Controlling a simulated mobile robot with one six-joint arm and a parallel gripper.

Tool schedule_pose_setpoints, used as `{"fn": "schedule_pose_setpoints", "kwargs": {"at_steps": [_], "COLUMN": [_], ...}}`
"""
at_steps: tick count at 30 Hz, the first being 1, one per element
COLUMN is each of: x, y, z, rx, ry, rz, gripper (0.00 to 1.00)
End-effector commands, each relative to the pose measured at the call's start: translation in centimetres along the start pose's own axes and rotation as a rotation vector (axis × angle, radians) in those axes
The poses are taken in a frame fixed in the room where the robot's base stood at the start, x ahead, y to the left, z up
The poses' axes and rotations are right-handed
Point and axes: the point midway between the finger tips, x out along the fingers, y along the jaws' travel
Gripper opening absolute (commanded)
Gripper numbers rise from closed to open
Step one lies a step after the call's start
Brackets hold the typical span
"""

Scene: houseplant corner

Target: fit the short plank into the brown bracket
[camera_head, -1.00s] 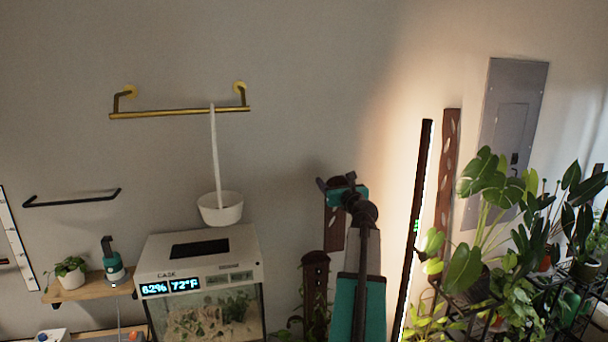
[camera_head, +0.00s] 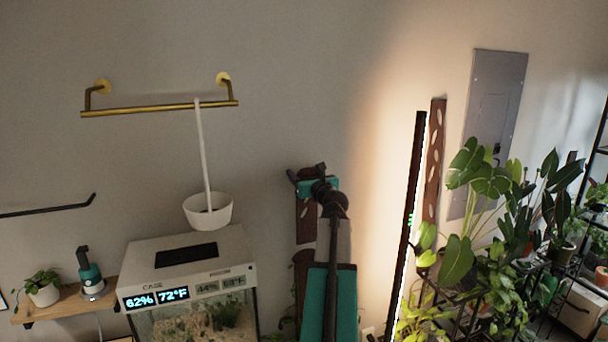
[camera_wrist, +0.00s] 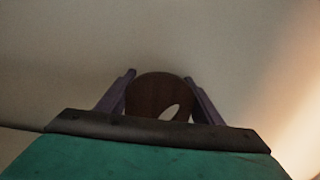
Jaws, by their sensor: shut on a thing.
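My gripper (camera_head: 303,182) is shut on a brown plank with pale leaf-shaped cutouts (camera_head: 306,226), which hangs roughly upright below the jaws. In the wrist view, the purple fingers (camera_wrist: 160,100) flank the plank's rounded end (camera_wrist: 158,92), with one pale cutout showing. A second dark brown piece (camera_head: 302,272) stands just below the held plank, partly hidden by my arm. It may be the brown bracket, but I cannot tell. I cannot tell whether the plank touches it.
A terrarium (camera_head: 190,262) stands left of my arm. A white pot (camera_head: 208,211) hangs from a brass rail (camera_head: 160,109). A lit upright lamp (camera_head: 411,220), a tall brown strip with leaf cutouts (camera_head: 434,165) and plants (camera_head: 480,180) stand right. The wall above is clear.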

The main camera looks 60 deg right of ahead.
Motion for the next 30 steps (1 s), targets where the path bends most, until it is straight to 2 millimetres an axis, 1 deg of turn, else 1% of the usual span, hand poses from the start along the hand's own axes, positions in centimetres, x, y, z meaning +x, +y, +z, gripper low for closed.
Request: {"fn": "schedule_pose_setpoints", "kwargs": {"at_steps": [8, 30], "x": [0.0, 0.0], "y": [-0.1, -0.1], "z": [-0.6, -3.7], "rx": [0.001, 0.000], "ry": [-0.001, -0.001], "rz": [-0.001, -0.002], "gripper": [0.22, 0.22]}}
